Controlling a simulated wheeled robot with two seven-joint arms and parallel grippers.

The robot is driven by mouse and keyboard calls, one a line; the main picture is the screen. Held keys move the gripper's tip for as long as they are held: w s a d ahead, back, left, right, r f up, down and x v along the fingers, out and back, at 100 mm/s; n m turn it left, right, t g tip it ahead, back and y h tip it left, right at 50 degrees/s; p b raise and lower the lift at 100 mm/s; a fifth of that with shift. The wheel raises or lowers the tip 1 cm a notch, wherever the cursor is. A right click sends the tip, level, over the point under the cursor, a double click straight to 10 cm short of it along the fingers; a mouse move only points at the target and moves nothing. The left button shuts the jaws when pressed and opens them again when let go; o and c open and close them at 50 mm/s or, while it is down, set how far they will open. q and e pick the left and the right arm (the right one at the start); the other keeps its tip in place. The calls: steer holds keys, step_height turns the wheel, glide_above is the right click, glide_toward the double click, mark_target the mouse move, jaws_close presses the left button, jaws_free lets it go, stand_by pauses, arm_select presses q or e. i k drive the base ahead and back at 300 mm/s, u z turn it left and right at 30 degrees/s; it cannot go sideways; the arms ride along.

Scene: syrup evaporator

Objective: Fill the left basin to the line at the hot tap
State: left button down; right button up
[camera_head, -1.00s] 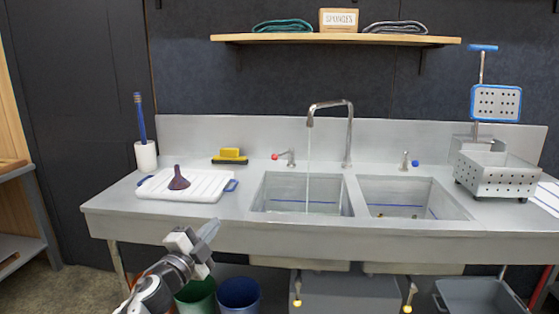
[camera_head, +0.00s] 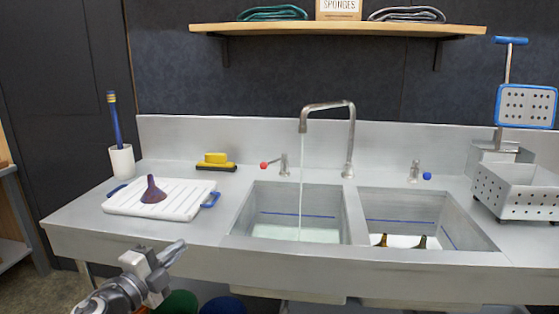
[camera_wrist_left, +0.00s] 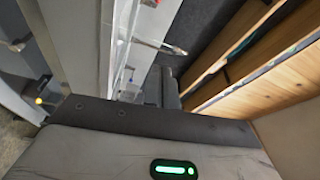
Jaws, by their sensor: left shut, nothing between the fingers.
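The left basin (camera_head: 240,222) has a blue fill line (camera_head: 297,215) on its back wall. Water (camera_head: 300,236) lies in its bottom, below the line. The spout (camera_head: 330,106) hangs over this basin and a thin stream falls from it. The hot tap (camera_head: 283,165), with a red knob, stands behind the left basin. The cold tap (camera_head: 415,171), with a blue knob, stands behind the right basin. My left gripper (camera_head: 178,247) is shut and empty in front of the counter, left of the basin and apart from the taps. My right gripper is not in view.
A white drainboard (camera_head: 190,205) with a dark plunger-like object (camera_head: 153,191) lies left of the basin. A yellow sponge (camera_head: 216,158) sits behind it. The right basin (camera_head: 470,235) holds two dark bottle-like things. A perforated metal basket (camera_head: 520,190) stands at the right.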

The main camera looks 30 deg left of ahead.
mark_target(263, 165)
steer(key=i, duration=1.4)
